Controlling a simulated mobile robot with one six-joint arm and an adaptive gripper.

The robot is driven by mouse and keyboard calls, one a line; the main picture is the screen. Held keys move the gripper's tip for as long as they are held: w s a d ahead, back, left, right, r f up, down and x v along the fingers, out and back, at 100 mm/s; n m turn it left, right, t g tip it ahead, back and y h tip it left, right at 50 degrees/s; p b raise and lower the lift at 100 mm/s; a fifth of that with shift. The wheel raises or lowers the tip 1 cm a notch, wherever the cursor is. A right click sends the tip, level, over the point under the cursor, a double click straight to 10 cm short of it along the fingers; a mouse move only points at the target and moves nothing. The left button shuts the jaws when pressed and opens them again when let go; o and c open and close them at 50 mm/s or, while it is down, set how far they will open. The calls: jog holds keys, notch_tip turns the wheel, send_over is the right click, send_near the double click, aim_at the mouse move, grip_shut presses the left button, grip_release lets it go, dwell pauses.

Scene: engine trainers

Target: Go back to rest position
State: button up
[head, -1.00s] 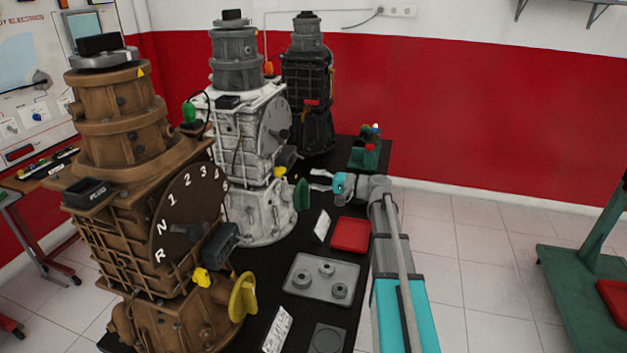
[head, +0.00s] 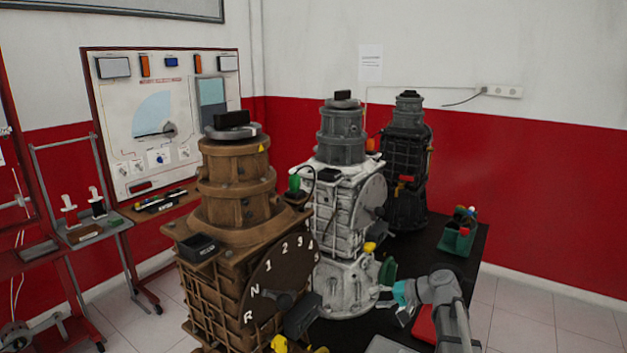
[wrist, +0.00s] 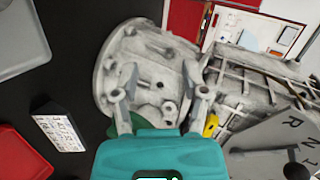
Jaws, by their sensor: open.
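My gripper (wrist: 160,108) is open and empty in the wrist view, its two fingers spread in front of the base of the white engine trainer (wrist: 150,70). In the head view my gripper (head: 391,297) is at the lower right, beside the white engine trainer (head: 345,240) and close to its green part (head: 388,270). The green part shows only partly behind my gripper in the wrist view. I cannot tell whether the fingers touch the trainer. My arm reaches in from the bottom of the head view.
A brown trainer (head: 235,225) with a gear dial stands at the front left, and a black one (head: 405,165) behind. A green bin (head: 457,238) sits at the black table's far right. A red tray (head: 426,325) lies by my arm. White card (wrist: 59,130) stands on the table.

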jog(key=s+f+n+g+h+p, duration=0.2)
jog(key=s+h, duration=0.3)
jog(key=s, duration=0.4)
jog(key=s+a+f+n+g+h+p, duration=0.1)
jog(key=s+f+g+h+p, duration=0.1)
jog(key=s+h, duration=0.4)
jog(key=shift+s+a+f+n+g, duration=0.15)
jog(key=shift+s+f+n+g, duration=0.5)
jog(key=shift+s, duration=1.15)
jog(key=shift+f+m, duration=0.15)
jog(key=shift+m, duration=0.1)
